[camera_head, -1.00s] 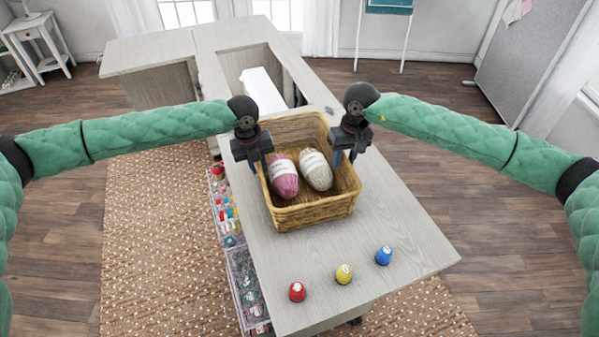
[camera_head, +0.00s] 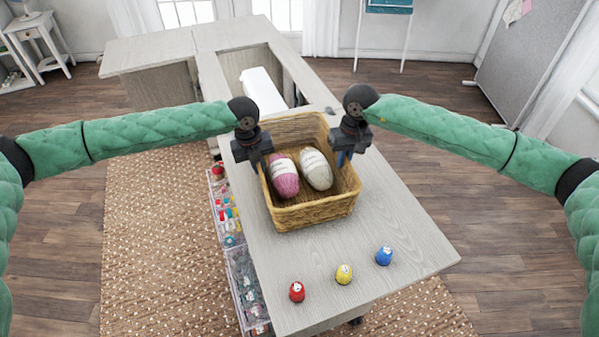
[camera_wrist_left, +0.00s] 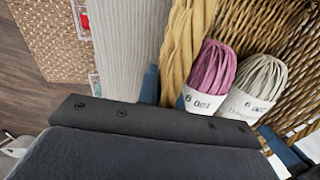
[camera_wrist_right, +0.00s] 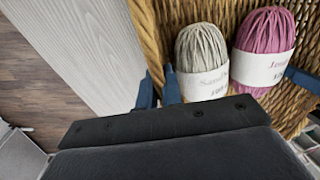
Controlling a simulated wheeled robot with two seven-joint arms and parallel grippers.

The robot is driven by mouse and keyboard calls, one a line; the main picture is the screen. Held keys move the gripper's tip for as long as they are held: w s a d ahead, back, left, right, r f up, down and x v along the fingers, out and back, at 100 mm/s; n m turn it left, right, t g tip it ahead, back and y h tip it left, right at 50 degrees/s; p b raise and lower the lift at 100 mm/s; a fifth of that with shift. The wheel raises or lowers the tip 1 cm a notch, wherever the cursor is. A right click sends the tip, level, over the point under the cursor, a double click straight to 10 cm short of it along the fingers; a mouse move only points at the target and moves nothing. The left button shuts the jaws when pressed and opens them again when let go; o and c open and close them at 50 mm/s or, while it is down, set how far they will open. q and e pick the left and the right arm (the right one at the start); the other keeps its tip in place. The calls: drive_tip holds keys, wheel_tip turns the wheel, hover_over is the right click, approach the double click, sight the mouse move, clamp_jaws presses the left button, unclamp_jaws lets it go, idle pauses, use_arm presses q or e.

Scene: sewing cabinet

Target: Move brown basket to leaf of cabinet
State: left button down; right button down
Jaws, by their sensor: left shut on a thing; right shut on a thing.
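The brown wicker basket (camera_head: 312,214) is on or just above the near leaf of the cabinet (camera_head: 400,225); I cannot tell if it touches. It holds a pink yarn ball (camera_head: 284,178) and a pale grey yarn ball (camera_head: 316,170). My left gripper (camera_head: 257,166) is shut on the basket's left rim, and its blue fingers straddle the woven wall in the left wrist view (camera_wrist_left: 205,110). My right gripper (camera_head: 346,156) is shut on the basket's right rim, which shows in the right wrist view (camera_wrist_right: 148,45). The fingertips are partly hidden by the rim.
Red (camera_head: 297,292), yellow (camera_head: 344,274) and blue (camera_head: 384,256) small egg-shaped items stand near the leaf's front edge. Clear drawers (camera_head: 240,275) with sewing supplies are at the cabinet's left side. A white object (camera_head: 262,90) sits in the recess behind the basket.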

use_arm(q)
drive_tip(key=shift+r, duration=0.2)
use_arm(e)
drive_tip(key=shift+r, duration=0.2)
